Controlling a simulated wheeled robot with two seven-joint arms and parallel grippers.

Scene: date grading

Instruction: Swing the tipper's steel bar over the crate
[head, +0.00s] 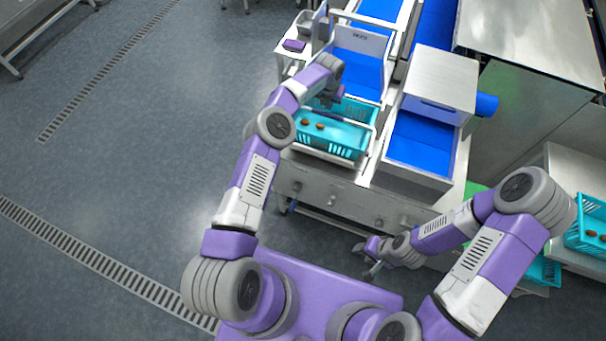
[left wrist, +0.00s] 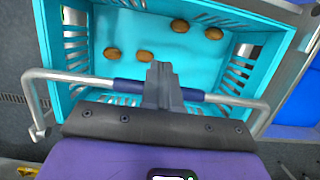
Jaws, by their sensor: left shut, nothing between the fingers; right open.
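The turquoise crate (head: 345,140) stands in the tipper at the front of the machine. Several brown dates lie on its floor; it also fills the upper left wrist view (left wrist: 215,80). The tipper's steel bar (left wrist: 70,77) crosses over the crate in that view, with a dark blue sleeve at its middle. My left gripper (left wrist: 163,75) is shut and empty, its fingers overlapping the sleeve in the picture; whether they touch it I cannot tell. In the head view my left gripper (head: 338,94) is above the crate's far side, partly hidden by its wrist. My right gripper (head: 372,262) is open and empty, low before the machine.
Blue chutes (head: 420,140) run beside the crate, with a steel box (head: 440,80) over one. A small purple object (head: 294,45) lies on the ledge behind left. Other turquoise crates (head: 588,230) stand at the far right. The floor on the left is clear.

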